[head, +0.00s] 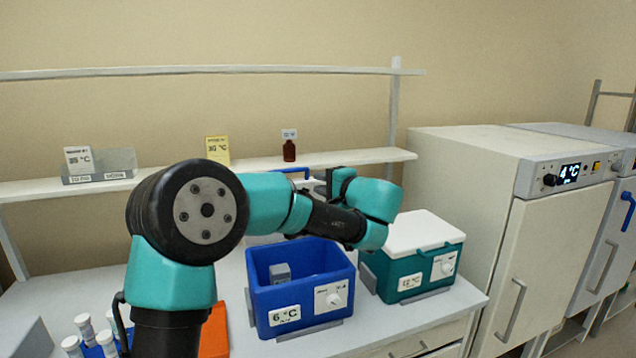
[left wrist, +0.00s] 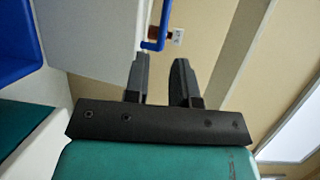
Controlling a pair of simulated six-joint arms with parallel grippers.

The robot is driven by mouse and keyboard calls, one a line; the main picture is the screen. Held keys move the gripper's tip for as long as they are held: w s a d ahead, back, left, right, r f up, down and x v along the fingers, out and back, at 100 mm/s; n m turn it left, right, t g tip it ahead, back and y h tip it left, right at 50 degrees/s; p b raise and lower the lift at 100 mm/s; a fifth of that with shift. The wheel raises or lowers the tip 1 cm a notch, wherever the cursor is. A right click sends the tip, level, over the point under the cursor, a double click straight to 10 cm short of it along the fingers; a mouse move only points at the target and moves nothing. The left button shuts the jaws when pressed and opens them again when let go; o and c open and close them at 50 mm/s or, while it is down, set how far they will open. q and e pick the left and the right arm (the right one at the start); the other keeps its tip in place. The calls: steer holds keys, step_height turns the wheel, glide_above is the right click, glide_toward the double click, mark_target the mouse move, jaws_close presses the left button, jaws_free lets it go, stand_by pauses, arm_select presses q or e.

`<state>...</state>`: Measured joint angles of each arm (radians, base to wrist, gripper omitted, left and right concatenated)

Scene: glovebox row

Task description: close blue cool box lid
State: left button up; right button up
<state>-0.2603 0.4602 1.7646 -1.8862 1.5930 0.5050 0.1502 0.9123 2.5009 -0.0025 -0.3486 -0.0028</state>
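The blue cool box (head: 254,295) stands open on the bench, marked 6 °C. A small grey item (head: 280,272) lies inside it. Its lid seems to stand raised at the back, mostly hidden behind my left arm. A blue handle (head: 291,170) shows above the arm. In the left wrist view a pale grey panel (left wrist: 92,35), apparently the lid, has the blue handle (left wrist: 158,42) near its edge. My left gripper (head: 330,182) is behind and above the box's right side. Its fingers (left wrist: 160,78) are open and empty, apart from the handle ahead of them. My right gripper is not in view.
A teal cool box (head: 411,272) with a shut white lid stands close on the right. Capped tubes in a blue rack (head: 93,350) and an orange object (head: 214,332) are front left. A shelf (head: 350,160) with a brown bottle (head: 289,151) runs behind. A white cabinet (head: 540,250) stands right.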

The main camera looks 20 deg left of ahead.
mark_target(289, 172)
arm_select(q)
steer(key=shift+v, duration=2.2)
steer(key=shift+f, duration=0.2)
steer(key=shift+s+a+f+y, duration=0.1)
steer(key=shift+a+y, duration=0.3)
steer(key=shift+a, duration=0.15)
steer(key=x, duration=1.7)
steer(key=shift+w+a, duration=0.15)
steer(key=shift+w, duration=0.15)
jaws_close()
